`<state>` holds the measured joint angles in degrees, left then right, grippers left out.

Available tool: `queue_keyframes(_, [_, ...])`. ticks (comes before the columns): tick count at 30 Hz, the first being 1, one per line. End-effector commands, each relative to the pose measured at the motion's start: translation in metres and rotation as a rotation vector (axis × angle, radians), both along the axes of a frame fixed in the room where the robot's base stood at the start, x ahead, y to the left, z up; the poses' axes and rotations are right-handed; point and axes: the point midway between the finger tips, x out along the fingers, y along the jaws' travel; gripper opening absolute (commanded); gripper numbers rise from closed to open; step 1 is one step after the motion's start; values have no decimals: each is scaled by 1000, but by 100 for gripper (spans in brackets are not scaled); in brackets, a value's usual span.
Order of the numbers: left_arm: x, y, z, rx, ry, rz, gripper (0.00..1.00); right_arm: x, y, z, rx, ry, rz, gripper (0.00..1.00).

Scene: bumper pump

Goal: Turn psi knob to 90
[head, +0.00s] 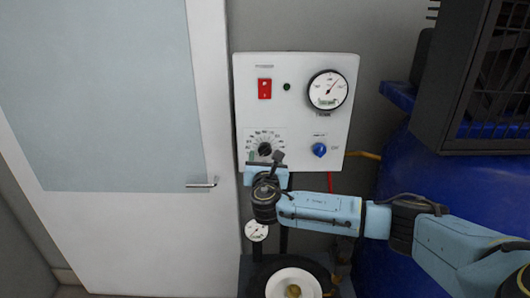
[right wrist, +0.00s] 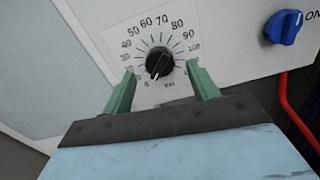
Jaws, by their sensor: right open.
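The psi knob (head: 265,149) is a black round knob on the white control panel (head: 305,75). In the right wrist view the psi knob (right wrist: 160,62) sits in a printed dial with numbers up to about 100. Its white pointer mark points down and slightly left, near the low end of the scale. My right gripper (head: 266,158) is at the panel's lower left. In the right wrist view its green fingers (right wrist: 162,86) are open, one to each side of the knob and slightly below it, with gaps between. I cannot tell their depth from the panel. My left gripper is not in view.
A blue knob (head: 319,150) marked ON is right of the dial. A red switch (head: 264,88) and a round gauge (head: 327,90) are above. A door with a handle (head: 202,184) is left; a blue tank (head: 410,165) is right. A small gauge (head: 256,231) hangs below.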

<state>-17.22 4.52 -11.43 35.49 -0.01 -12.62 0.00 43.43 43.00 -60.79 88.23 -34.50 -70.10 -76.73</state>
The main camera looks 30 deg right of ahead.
Motion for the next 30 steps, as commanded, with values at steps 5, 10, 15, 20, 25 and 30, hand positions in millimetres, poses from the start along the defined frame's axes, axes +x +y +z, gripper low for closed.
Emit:
queue_keyframes(5, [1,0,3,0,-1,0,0,17,-10,1,0,-1,-1,59])
queue_keyframes(10, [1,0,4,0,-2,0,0,24,-14,0,1,1,0,59])
queue_keyframes(15, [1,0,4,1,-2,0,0,25,-15,0,1,0,1,59])
queue_keyframes(20, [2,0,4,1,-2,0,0,24,-15,0,1,0,1,54])
queue_keyframes(25, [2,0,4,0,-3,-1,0,24,-15,0,1,0,1,32])
queue_keyframes(30, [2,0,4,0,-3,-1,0,24,-15,0,1,0,0,14])
